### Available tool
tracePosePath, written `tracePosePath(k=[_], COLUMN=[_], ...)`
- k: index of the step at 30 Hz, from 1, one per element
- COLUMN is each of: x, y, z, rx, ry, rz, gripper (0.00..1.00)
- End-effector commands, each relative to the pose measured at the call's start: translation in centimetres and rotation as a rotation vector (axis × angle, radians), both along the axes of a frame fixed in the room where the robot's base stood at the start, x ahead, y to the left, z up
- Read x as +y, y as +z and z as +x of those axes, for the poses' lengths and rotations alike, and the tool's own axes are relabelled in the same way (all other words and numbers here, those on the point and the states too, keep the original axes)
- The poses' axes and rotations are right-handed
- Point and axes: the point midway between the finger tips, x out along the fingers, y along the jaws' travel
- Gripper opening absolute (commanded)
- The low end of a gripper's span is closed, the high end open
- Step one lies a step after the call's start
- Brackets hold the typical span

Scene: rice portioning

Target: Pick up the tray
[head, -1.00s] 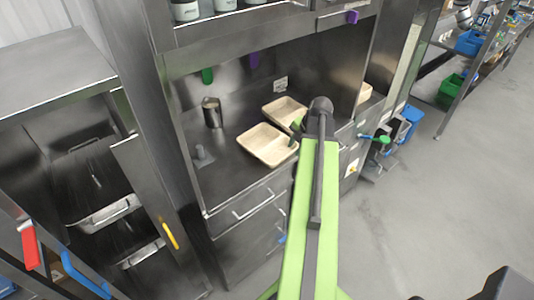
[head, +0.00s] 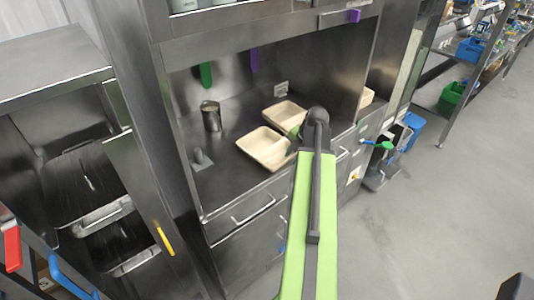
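A beige two-compartment tray (head: 263,148) lies on the steel counter. A second beige tray (head: 283,116) lies just behind it, and part of a third pale tray (head: 366,97) shows farther right, past the steel partition. All look empty. My gripper (head: 295,133) is at the right edge of the front tray, beside the second one. Only a bit of green finger shows; my green and grey arm hides the rest. I cannot tell whether it touches a tray or how far its fingers are apart.
A metal canister (head: 211,116) and a small grey fixture (head: 200,159) stand on the counter at left. A shelf (head: 260,28) hangs overhead. Drawers (head: 245,213) are below the counter. An open cabinet (head: 70,170) is at left. The floor at right (head: 430,220) is clear.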

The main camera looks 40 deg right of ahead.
Motion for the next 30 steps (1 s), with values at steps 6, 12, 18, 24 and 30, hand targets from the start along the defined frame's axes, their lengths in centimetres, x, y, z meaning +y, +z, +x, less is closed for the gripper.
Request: tracePosePath(k=[6,12,18,24,30], x=[0.0,0.0,-0.1,-0.1,-0.1], y=[0.0,-0.1,-0.1,0.7,3.9], z=[0.0,-0.1,-0.2,-0.2,-0.2], rx=[0.001,0.003,0.005,0.005,0.003], ry=[0.000,-0.001,-0.001,-0.001,-0.001], rz=[0.000,0.000,0.000,-0.001,-0.001], gripper=[0.06,0.00,0.00,0.00,0.00])
